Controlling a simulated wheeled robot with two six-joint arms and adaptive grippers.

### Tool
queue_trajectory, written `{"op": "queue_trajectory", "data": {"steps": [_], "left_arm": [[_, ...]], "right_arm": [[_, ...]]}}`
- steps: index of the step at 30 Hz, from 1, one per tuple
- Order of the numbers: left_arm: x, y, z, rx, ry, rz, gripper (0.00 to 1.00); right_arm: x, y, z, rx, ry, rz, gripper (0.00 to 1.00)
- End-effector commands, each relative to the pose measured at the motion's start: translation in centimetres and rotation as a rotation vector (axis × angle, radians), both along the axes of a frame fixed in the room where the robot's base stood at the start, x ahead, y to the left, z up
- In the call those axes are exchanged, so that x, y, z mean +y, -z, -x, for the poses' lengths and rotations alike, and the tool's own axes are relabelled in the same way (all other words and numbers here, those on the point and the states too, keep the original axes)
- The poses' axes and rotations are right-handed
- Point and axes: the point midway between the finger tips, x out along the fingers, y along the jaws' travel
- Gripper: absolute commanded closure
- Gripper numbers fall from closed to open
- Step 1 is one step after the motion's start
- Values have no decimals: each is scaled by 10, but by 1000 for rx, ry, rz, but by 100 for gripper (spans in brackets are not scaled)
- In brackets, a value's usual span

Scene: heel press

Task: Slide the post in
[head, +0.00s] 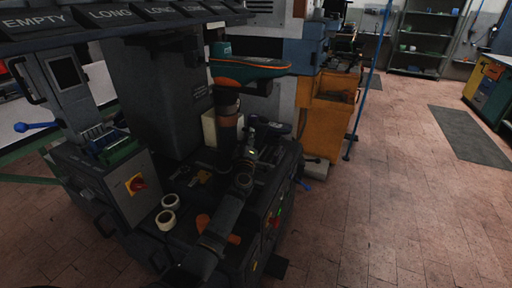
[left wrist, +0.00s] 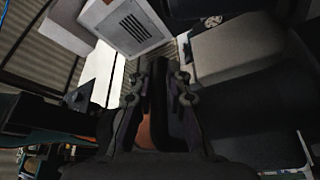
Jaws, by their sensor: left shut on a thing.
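The post (head: 227,104) is a dark upright column with a brown band, in the middle of the head view. A teal and orange shoe-shaped piece (head: 245,68) sits at its top. My left gripper (head: 242,146) is at the post's lower half, its arm reaching up from the bottom of the view. In the left wrist view, the left gripper's fingers (left wrist: 158,98) stand on both sides of the dark and brown post (left wrist: 158,115) and are shut on it. The post's lower end is partly hidden, so I cannot tell whether it sits in a socket. My right gripper is not in view.
The dark press (head: 150,90) stands close behind the post. Two pale tape rolls (head: 165,220) and some yellowish small parts (head: 200,177) lie on its deck. A control box with a red knob (head: 136,183) is at left.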

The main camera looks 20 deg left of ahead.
Motion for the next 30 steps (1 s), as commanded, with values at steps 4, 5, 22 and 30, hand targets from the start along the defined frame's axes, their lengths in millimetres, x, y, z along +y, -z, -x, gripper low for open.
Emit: {"op": "queue_trajectory", "data": {"steps": [4,5,22,30], "left_arm": [[9,-6,-11,-8,-2,0,100],[9,-6,-11,-8,-2,0,100],[8,-6,-11,-7,-1,2,63],[8,-4,-10,-4,-2,2,63]], "right_arm": [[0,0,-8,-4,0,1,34],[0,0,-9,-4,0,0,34],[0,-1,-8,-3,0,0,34],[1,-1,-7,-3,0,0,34]]}}
